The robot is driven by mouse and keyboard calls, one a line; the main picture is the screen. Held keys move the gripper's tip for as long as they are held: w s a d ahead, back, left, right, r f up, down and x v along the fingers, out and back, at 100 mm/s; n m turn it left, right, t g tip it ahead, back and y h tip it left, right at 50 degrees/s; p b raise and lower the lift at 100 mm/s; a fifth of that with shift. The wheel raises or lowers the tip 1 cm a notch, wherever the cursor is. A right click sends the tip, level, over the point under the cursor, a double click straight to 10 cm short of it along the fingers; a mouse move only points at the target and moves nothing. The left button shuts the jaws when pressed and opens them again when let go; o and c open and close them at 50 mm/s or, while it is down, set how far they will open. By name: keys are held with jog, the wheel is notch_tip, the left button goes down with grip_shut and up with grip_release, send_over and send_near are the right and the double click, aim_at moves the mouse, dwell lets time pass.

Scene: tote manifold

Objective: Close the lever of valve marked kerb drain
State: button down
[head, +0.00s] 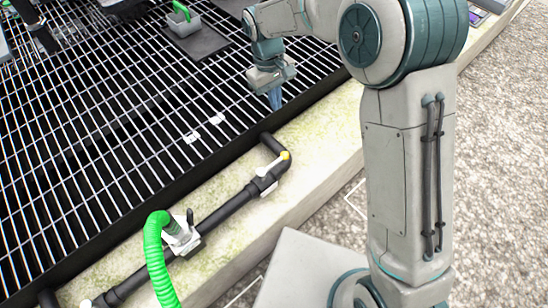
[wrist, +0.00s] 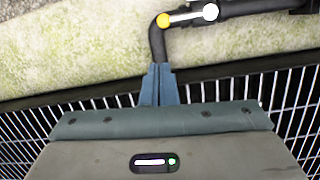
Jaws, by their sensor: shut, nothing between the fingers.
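A black pipe (head: 225,210) with valves lies along the pale concrete kerb. The valve at its upper right end has a white lever (head: 266,182) and a yellow spot (head: 285,155) near the pipe's elbow. The yellow spot (wrist: 163,20) and a white round part (wrist: 210,12) also show in the wrist view. A second valve (head: 183,238) with a dark upright handle sits beside a green hose (head: 157,260). I cannot read any marking, so I cannot tell which valve is kerb drain. My gripper (head: 275,100) is shut and empty, above the grating's edge, apart from the valves. Its blue fingers (wrist: 158,72) point toward the elbow.
A metal grating (head: 100,130) fills the left, with two small white plates (head: 190,137) (head: 217,118) on it. A grey container (head: 184,24) with a green handle stands on a dark mat at the back. Gravel (head: 490,140) lies right of the kerb (head: 320,140).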

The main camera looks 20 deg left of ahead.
aim_at(273, 164)
jog(key=s+a+f+n+b, duration=0.1)
jog(key=a+f+b, duration=0.1)
jog(key=a+f, duration=0.3)
jog(key=s+d+f+b, duration=0.3)
jog(key=d+f, duration=0.3)
jog(key=f, duration=0.5)
jog(key=shift+s+f+b, duration=0.15)
jog(key=shift+f+b, duration=0.1)
jog(key=shift+b, duration=0.55)
jog(key=shift+d, duration=0.15)
